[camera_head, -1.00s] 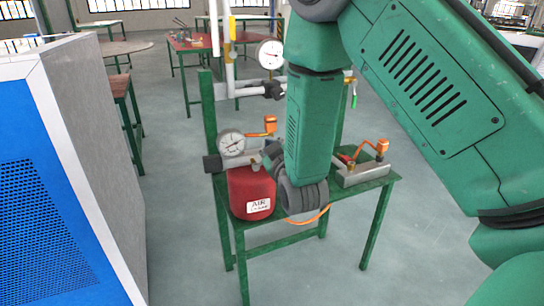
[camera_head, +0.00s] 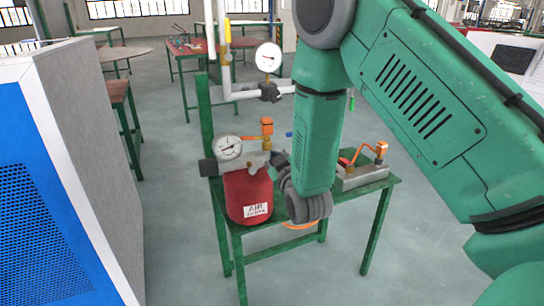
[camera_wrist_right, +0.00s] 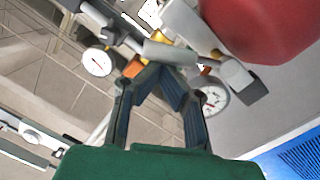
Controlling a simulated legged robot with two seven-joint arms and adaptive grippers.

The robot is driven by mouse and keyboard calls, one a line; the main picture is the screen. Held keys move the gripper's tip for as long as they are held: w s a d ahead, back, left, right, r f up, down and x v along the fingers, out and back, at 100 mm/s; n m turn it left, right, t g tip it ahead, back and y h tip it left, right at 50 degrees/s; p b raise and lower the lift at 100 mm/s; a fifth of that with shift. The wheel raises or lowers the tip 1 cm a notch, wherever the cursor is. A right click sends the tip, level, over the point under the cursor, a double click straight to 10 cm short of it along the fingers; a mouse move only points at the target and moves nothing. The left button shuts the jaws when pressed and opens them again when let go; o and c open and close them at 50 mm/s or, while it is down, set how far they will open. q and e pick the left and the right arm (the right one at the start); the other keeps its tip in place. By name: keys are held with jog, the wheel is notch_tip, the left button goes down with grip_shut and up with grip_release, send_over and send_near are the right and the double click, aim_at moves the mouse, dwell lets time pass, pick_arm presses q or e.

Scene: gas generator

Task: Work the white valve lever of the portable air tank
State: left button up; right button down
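The red air tank (camera_head: 248,196) stands on a green table, with a pressure gauge (camera_head: 229,148) and grey fittings on top. It also shows at the top right of the right wrist view (camera_wrist_right: 262,25). My right arm hangs in front of the tank's right side and hides part of the fittings in the head view. My right gripper (camera_wrist_right: 160,72) is beside the grey fitting (camera_wrist_right: 170,53); its fingertips come together, with nothing clearly visible between them. I cannot make out the white valve lever for certain. My left gripper is out of view.
A grey block with an orange hose (camera_head: 364,174) sits on the table right of my arm. White pipes with a second gauge (camera_head: 268,57) rise behind the tank. A blue and grey cabinet (camera_head: 90,150) fills the left. Floor is clear between cabinet and table.

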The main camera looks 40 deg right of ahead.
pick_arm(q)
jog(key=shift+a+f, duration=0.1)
pick_arm(e)
jog(key=f+m, duration=0.1)
jog(key=d+f+m, duration=0.1)
jog(key=m, duration=0.1)
jog(key=f+m, duration=0.1)
jog(key=shift+s+d, duration=0.25)
jog(key=shift+s, duration=0.05)
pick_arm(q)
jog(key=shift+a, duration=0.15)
pick_arm(e)
jog(key=shift+a+y, duration=0.15)
jog(key=shift+y, duration=0.15)
jog(key=shift+r, duration=0.1)
